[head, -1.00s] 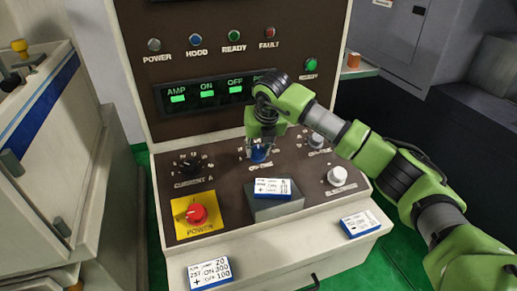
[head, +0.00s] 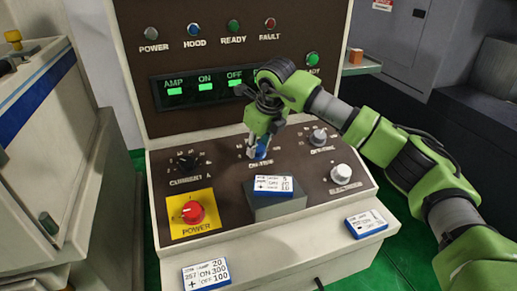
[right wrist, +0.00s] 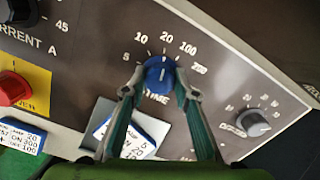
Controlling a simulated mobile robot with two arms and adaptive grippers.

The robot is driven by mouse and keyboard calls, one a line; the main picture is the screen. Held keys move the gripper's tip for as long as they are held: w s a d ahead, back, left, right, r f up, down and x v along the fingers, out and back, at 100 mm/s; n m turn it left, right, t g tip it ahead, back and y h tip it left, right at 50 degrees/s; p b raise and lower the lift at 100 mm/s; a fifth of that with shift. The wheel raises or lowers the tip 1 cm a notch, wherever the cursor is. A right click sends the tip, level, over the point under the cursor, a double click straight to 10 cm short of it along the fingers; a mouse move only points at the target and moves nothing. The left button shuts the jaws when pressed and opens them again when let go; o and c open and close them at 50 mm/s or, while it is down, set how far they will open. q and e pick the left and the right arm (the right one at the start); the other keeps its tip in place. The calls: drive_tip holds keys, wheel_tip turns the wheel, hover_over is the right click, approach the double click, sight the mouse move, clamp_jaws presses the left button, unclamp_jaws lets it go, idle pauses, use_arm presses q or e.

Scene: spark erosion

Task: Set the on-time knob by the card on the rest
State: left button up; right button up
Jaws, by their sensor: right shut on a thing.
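The blue on-time knob (head: 263,147) is on the sloped brown panel. In the right wrist view, the blue knob (right wrist: 159,75) has a white line pointing roughly at the 20 mark. My right gripper (head: 257,150) is shut on the knob, one finger on each side. The card (head: 272,185) lies on the grey rest (head: 279,208) just in front of the knob. In the right wrist view, the card (right wrist: 130,138) is partly covered by a finger; its ON line seems to read 20. My left gripper is not in view.
The black current knob (head: 187,161) and red power knob (head: 192,212) are to the left. The off-time knob (head: 318,137) and white electrode knob (head: 343,172) are to the right. Other cards lie on the front ledge, one left (head: 206,274), one right (head: 367,223).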

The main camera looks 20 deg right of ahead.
drive_tip(key=shift+n, duration=0.3)
drive_tip(key=o, duration=1.1)
drive_tip(key=shift+r, duration=0.1)
drive_tip(key=v, duration=1.2)
drive_tip(key=shift+s, duration=0.1)
